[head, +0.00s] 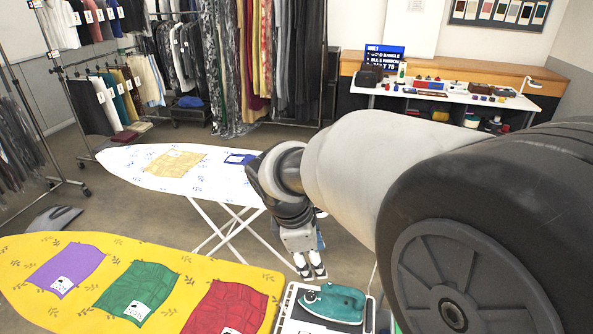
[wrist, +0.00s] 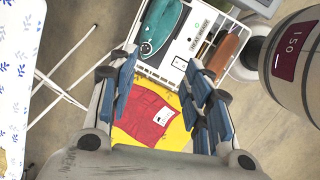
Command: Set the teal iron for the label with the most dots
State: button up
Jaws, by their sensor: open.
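The teal iron (head: 335,302) rests on a white rack (head: 290,325) at the front, beside the right end of the yellow ironing board (head: 35,250). It also shows at the top of the wrist view (wrist: 158,22). My gripper (head: 312,273) is open and empty, pointing down just behind and above the iron. In the wrist view its blue-padded fingers (wrist: 162,72) stand apart. Purple (head: 80,258), green (head: 115,286) and red (head: 222,305) cloths lie on the yellow board. Each bears a white label with dark marks too small to count.
A white ironing board (head: 140,180) with a tan cloth (head: 176,162) and a blue cloth (head: 240,158) stands behind. A brown object (wrist: 224,52) lies beside the iron on the rack. Clothes racks fill the back left; a cluttered table (head: 390,90) stands at the back right.

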aim_at(310, 294)
jog(key=w+a+f+n+h, duration=0.1)
jog(key=w+a+f+n, duration=0.45)
jog(key=f, duration=0.25)
jog(key=b+x, duration=0.2)
jog(key=x, duration=0.3)
jog(key=b+x, duration=0.3)
jog(key=x, duration=0.3)
jog(key=s+b+x, duration=0.1)
jog(key=b+x, duration=0.1)
jog(key=x, duration=0.4)
jog(key=shift+f, duration=0.25)
jog(key=shift+c, duration=0.2)
jog(key=c, duration=1)
